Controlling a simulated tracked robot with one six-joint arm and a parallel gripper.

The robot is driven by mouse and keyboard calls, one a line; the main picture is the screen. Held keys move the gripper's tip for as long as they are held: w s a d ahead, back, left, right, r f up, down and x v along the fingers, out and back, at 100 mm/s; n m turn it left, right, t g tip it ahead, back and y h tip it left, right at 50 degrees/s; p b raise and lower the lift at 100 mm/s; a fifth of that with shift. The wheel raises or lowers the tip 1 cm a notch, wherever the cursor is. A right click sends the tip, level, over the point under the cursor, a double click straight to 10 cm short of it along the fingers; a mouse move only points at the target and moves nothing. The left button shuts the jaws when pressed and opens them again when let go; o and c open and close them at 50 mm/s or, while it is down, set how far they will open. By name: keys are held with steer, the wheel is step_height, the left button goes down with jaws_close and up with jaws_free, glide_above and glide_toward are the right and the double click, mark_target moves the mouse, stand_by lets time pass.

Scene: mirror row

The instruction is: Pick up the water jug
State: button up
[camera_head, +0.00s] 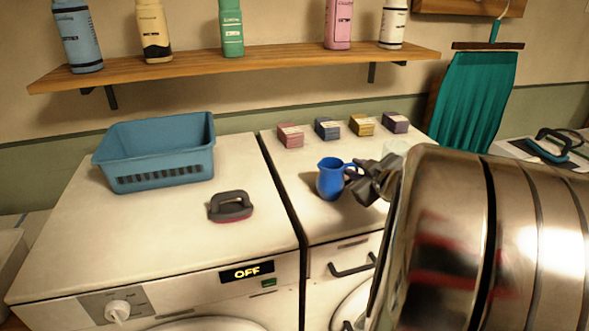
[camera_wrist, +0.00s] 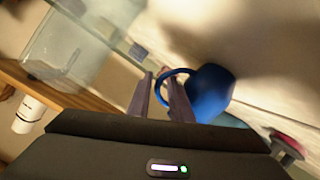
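The water jug (camera_head: 331,181) is blue and stands upright on top of the right-hand white machine. Its handle points right, toward my gripper (camera_head: 362,180). In the wrist view the jug (camera_wrist: 210,92) is right of centre, with its round handle toward my gripper (camera_wrist: 160,90). The two fingers straddle the handle, one outside the loop and one inside it. A narrow gap shows between the fingers and the handle, so the gripper looks open. The jug's base is partly hidden in the wrist view.
Several small boxes (camera_head: 328,129) line the back of the machine top (camera_head: 290,215). A clear container (camera_wrist: 75,45) is close by in the wrist view. A blue basket (camera_head: 160,160) and a dark-handled brush (camera_head: 231,206) sit on the left machine. A wooden shelf (camera_head: 240,66) with bottles hangs above.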

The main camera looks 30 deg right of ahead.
stand_by(0.4)
steer(key=shift+s, duration=0.1)
jaws_close()
